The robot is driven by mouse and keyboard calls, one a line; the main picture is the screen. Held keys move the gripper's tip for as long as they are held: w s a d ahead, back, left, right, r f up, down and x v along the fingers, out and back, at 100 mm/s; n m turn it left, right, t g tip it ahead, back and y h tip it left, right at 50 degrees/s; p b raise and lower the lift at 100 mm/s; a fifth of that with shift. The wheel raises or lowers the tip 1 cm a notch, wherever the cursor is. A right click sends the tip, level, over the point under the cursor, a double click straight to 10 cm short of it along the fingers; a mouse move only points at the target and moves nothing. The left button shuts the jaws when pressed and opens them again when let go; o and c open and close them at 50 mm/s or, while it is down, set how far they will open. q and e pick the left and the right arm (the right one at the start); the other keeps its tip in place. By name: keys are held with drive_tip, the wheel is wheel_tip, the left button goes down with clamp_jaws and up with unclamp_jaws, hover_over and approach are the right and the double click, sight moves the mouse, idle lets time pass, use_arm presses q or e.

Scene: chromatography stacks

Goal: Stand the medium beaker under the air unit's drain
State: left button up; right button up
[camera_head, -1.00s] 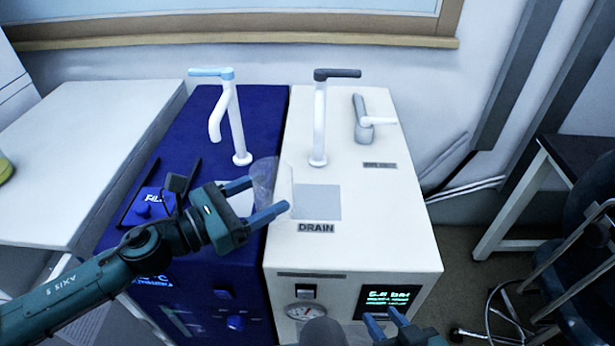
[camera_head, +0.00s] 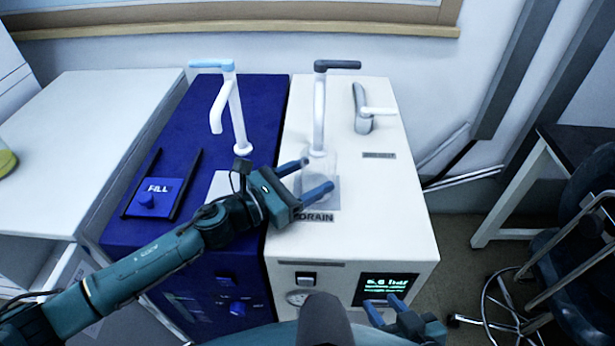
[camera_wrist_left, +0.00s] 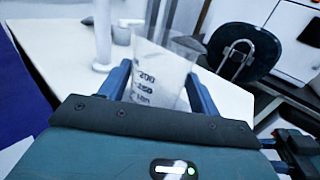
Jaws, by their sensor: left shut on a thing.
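The medium beaker (camera_head: 319,162) is clear and faint in the head view. In the left wrist view the beaker (camera_wrist_left: 158,75) shows dark volume marks and leans in the picture. My left gripper (camera_head: 316,176) is shut on it, one finger on each side. The beaker is over the grey drain pad (camera_head: 333,198) of the white air unit (camera_head: 390,220), in front of and below its white spout (camera_head: 319,115). I cannot tell whether its base touches the pad. My right gripper (camera_head: 385,304) is open and empty at the lower right, in front of the air unit.
The dark blue unit (camera_head: 180,110) with a FILL panel and its own spout (camera_head: 233,115) stands to the left. A lever tap (camera_head: 363,115) is at the air unit's back right. A white bench (camera_head: 90,120) is far left; a chair (camera_head: 575,230) is at right.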

use_arm(q)
drive_tip(key=o, duration=0.6)
drive_tip(key=shift+f, duration=0.15)
drive_tip(key=o, duration=0.5)
use_arm(e)
drive_tip(key=shift+a, duration=0.1)
use_arm(q)
drive_tip(key=shift+a+r, duration=0.1)
drive_tip(key=shift+r, duration=0.1)
drive_tip(key=b+v, duration=0.1)
drive_tip(key=v, duration=0.4)
drive_tip(key=b+v, duration=0.1)
drive_tip(key=v, duration=0.4)
drive_tip(key=shift+s+a+f+b, duration=0.2)
drive_tip(key=shift+s+a+b, duration=0.05)
drive_tip(key=shift+s+b, duration=0.1)
drive_tip(key=shift+s+a+r, duration=0.2)
drive_tip(key=shift+s+a, duration=0.1)
drive_tip(key=shift+a, duration=0.15)
use_arm(e)
drive_tip(key=shift+a+f+m, duration=0.1)
drive_tip(key=shift+f+m, duration=0.2)
drive_tip(key=shift+f, duration=0.5)
